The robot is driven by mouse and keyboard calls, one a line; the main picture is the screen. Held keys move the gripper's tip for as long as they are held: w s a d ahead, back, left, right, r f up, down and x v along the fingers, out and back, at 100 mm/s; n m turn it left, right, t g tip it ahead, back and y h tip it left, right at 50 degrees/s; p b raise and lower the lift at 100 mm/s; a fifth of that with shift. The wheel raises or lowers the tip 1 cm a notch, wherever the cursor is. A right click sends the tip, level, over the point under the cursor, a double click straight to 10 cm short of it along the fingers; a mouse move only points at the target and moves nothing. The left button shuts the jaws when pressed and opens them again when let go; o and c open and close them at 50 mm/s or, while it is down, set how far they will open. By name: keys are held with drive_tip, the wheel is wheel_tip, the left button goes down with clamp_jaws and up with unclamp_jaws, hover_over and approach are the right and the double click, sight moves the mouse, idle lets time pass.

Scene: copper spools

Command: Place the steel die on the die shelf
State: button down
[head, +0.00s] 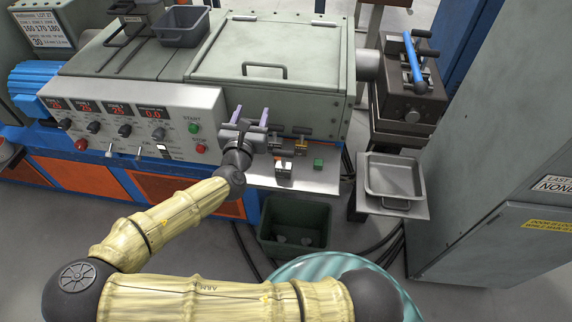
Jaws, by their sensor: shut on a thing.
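My gripper (251,115) is in front of the control panel's right end, with its two pale purple fingers pointing up and apart. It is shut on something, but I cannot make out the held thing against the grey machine. The grey shelf plate (325,184) juts out below and to the right of my gripper. On it stand a silvery block with a dark and reddish top (283,168), a green block (318,164) and a brass-coloured piece (301,146). I cannot tell which of these, or the held thing, is the steel die.
A dark green bin (296,204) stands below the shelf plate. A shallow metal tray (394,178) is on a stand to the right. A dark machine with a blue-handled tool (415,62) is behind it. A grey cabinet (500,240) bounds the right side.

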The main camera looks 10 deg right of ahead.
drive_tip(key=shift+r, duration=0.1)
wheel_tip(320, 180, down, 6)
drive_tip(key=b, duration=0.1)
drive_tip(key=shift+f, duration=0.2)
drive_tip(key=shift+f+b, duration=0.45)
drive_tip(key=shift+f, duration=1.4)
drive_tip(key=shift+f, duration=0.1)
drive_tip(key=c, duration=0.8)
unclamp_jaws()
drive_tip(key=shift+c, duration=0.2)
drive_tip(key=v, duration=1.2)
